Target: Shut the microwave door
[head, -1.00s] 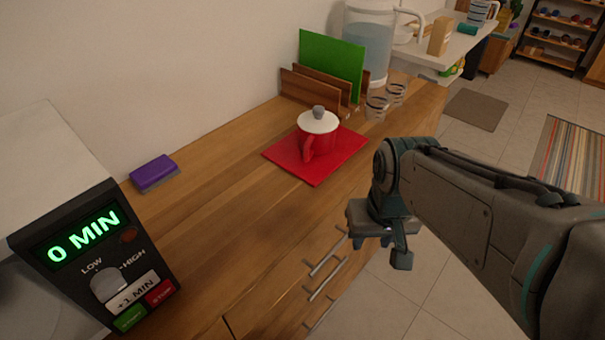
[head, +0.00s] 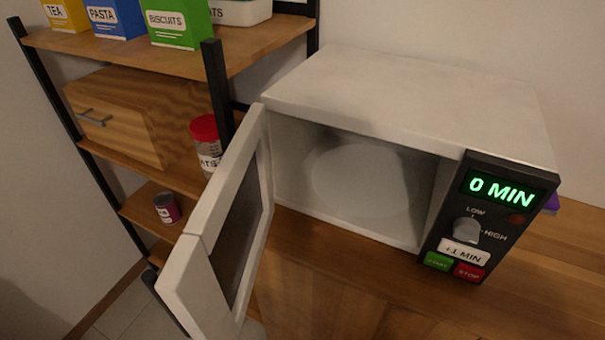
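The white microwave (head: 400,95) stands on the wooden counter in the head view. Its door (head: 192,262) is hinged at the left and stands wide open, swung out toward the front left. The cavity (head: 300,165) is open to view and holds a pale round plate (head: 362,182), with nothing visible on it. The control panel (head: 490,220) at the right shows 0 MIN, with a dial and green and red buttons. My gripper is not in this view.
A shelf unit (head: 215,85) stands close to the left, behind the open door. It holds boxes, a red-lidded jar (head: 206,140), a wooden drawer box (head: 115,115) and a small can (head: 167,207). The counter (head: 330,285) in front of the microwave is clear.

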